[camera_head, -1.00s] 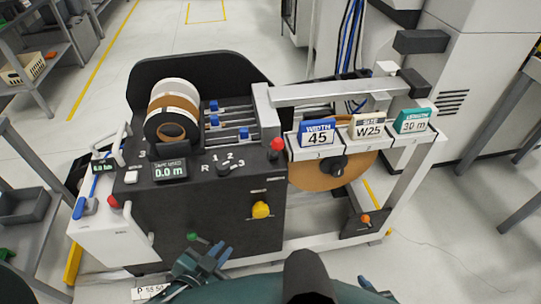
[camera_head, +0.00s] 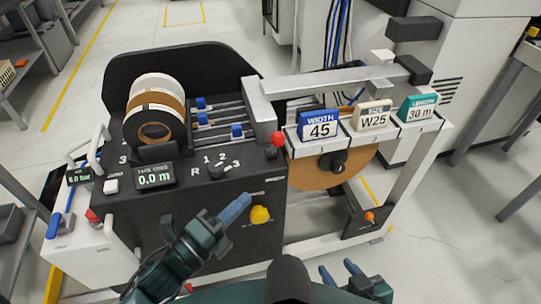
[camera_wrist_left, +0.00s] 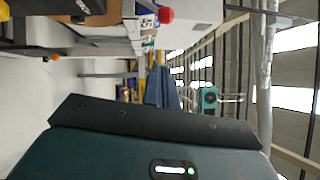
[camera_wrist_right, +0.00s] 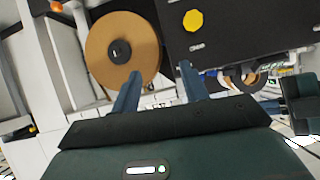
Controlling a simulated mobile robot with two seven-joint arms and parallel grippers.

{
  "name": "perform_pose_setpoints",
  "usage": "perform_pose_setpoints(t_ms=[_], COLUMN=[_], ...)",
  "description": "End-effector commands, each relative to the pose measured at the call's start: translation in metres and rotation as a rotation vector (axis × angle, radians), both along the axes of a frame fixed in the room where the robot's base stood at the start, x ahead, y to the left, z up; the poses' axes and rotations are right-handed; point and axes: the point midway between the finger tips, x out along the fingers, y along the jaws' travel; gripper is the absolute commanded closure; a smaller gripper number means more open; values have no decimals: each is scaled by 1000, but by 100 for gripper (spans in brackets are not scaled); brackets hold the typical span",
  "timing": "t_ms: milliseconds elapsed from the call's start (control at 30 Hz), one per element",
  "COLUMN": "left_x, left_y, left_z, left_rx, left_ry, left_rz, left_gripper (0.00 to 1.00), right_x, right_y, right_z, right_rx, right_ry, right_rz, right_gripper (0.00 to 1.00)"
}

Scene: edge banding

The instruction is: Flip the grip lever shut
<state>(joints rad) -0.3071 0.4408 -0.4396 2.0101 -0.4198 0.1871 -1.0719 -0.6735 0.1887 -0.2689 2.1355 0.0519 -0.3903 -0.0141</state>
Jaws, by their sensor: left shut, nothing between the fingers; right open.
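A lever with a red ball knob (camera_head: 277,139) stands at the top right edge of the black machine (camera_head: 225,245); a red ball also shows in the left wrist view (camera_wrist_left: 166,15). I cannot tell from any label whether it is the grip lever. My left gripper (camera_head: 245,201) is shut and empty in front of the machine's front panel, below the red ball and just left of a yellow knob (camera_head: 260,214). Its closed fingers show in the left wrist view (camera_wrist_left: 160,85). My right gripper (camera_head: 338,270) is open and empty, low in front of the machine.
Tape rolls (camera_head: 155,115) sit on the machine's top. A bar (camera_head: 335,84) spans above the WIDTH (camera_head: 319,124), SIZE (camera_head: 373,115) and LENGTH (camera_head: 419,107) cards. A brown disc (camera_head: 315,172) hangs below. An orange-knobbed lever (camera_head: 370,216) is low at the right.

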Motion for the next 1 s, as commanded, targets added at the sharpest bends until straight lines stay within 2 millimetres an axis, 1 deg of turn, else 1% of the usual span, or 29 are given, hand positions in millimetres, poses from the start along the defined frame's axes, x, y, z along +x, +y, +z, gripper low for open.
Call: perform_pose_setpoints(t_ms=[167,500,567,600,700,800,1000], left_x=[16,72,80,88,101,110,116], left_y=[-12,-57,-64,-61,-58,-57,-57], left_z=[5,12,14,15,17,18,18], left_rx=[-3,-4,-3,1,1,0,-3], left_ry=[-3,0,0,-1,-1,1,3], left_rz=[0,0,0,1,1,1,0], left_gripper=[100,100,100,100,100,100,100], right_x=[0,-1,-1,-1,-2,-2,0], right_y=[-2,-4,-4,-4,-5,-5,-6], right_z=[3,9,8,9,7,7,8], right_rx=[-8,-27,-28,-28,-30,-30,-27], right_ry=[2,5,9,12,21,24,21], right_rz=[-2,-1,-2,-4,-6,-12,-17], right_gripper=[56,56,56,56,56,56,56])
